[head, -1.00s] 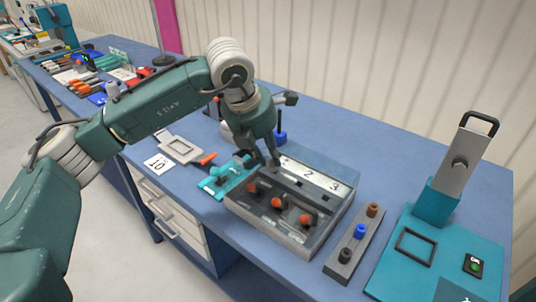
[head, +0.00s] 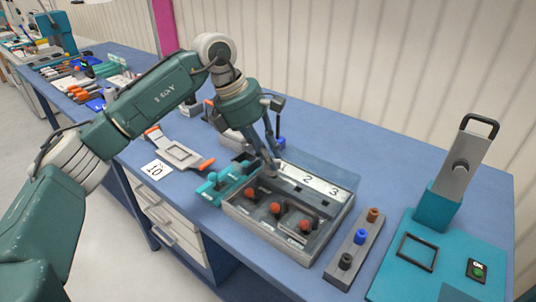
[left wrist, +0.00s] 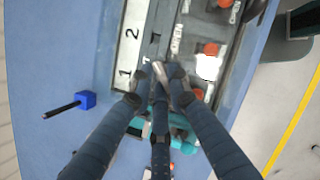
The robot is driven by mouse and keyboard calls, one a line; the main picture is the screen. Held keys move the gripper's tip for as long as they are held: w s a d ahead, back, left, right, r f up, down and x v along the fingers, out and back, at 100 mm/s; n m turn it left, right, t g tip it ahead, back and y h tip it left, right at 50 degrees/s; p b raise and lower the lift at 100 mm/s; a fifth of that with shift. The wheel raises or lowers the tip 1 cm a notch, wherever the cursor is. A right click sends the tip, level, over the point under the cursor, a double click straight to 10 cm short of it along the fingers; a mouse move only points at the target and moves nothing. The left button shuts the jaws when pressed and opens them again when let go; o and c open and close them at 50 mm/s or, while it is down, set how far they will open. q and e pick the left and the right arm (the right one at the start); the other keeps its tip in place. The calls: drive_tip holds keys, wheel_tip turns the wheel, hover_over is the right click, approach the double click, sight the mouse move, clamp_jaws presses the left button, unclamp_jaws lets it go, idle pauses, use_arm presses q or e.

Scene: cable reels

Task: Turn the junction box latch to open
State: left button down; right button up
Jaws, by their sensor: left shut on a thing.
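The junction box (head: 325,232) is a grey open-topped case on the blue bench, with a white strip numbered 1, 2, 3 along its back and orange-red knobs in front. My left gripper (head: 272,166) reaches down at the box's back left corner, near the number 1. In the left wrist view its fingertips (left wrist: 160,78) are together on a small grey part beside the numbered strip. This seems to be the latch; the fingers mostly hide it, so its angle cannot be told. My right gripper is not in view.
A teal fixture (head: 225,188) sits against the box's left side. A grey block with coloured plugs (head: 345,260) and a teal press stand (head: 400,268) are on the right. A white tray with orange ends (head: 180,152) and a card marked 10 (head: 156,170) lie left.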

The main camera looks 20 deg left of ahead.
use_arm(q)
drive_tip(key=m+g, duration=0.1)
drive_tip(key=m, duration=0.1)
drive_tip(key=m+p, duration=0.1)
drive_tip(key=m, duration=0.1)
drive_tip(key=m+g+p, duration=0.1)
drive_tip(key=m, duration=0.1)
drive_tip(key=shift+d+f+g, duration=0.1)
drive_tip(key=shift+d+g, duration=0.2)
drive_tip(key=shift+f+m+g+p, duration=0.1)
drive_tip(key=shift+m+g+p, duration=0.3)
drive_tip(key=shift+m, duration=0.9)
drive_tip(key=c, duration=1.7)
unclamp_jaws()
drive_tip(key=shift+d, duration=0.1)
drive_tip(key=shift+o, duration=0.2)
drive_tip(key=v, duration=1.2)
